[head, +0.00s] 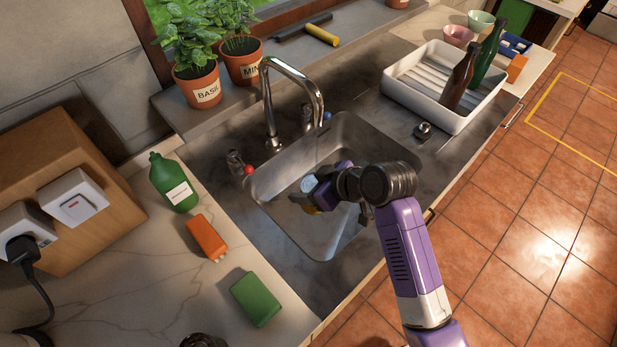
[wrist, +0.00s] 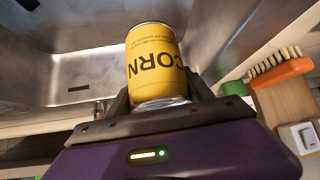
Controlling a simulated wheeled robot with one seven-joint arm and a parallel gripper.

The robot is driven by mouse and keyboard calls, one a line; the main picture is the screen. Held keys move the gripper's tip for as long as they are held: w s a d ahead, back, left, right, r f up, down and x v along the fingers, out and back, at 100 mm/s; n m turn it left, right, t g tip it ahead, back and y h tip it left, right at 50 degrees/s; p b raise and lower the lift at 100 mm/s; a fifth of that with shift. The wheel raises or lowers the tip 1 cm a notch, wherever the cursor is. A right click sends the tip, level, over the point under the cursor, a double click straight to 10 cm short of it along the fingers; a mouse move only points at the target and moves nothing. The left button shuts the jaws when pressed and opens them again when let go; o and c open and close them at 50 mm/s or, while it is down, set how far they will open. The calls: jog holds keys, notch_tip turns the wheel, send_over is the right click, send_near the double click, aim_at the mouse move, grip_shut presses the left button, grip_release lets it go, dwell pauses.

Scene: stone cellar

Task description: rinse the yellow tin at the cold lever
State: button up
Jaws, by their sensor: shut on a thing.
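The yellow tin, labelled CORN (wrist: 155,62), is held between my gripper's fingers (wrist: 160,97) in the wrist view. In the head view my gripper (head: 318,194) is inside or just above the sink basin (head: 345,135), and only a little yellow of the tin shows. The curved tap (head: 290,72) stands behind the basin, with its spout end farther back than my gripper. A blue-tipped lever (head: 327,117) is partly hidden by the spout. A red-tipped lever (head: 249,170) is left of the tap. No water stream shows.
A white dish rack (head: 396,92) with two bottles stands right of the sink. A green bottle (head: 172,183), an orange brush (head: 207,238) and a green block (head: 255,299) lie or stand on the left counter. Potted herbs (head: 196,85) stand on the sill behind.

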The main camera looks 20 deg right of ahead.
jog(key=shift+s+a+p, duration=0.25)
jog(key=shift+s, duration=0.4)
jog(key=shift+s+a+p, duration=0.2)
jog(key=shift+s+a, duration=0.1)
jog(key=shift+s, duration=0.35)
jog(key=shift+s+a+p, duration=0.25)
jog(key=shift+s, duration=0.4)
jog(key=shift+r, duration=0.1)
jog(key=s+a+r+p, duration=0.2)
jog(key=s+r, duration=0.2)
jog(key=shift+s, duration=0.3)
dwell(0.8)
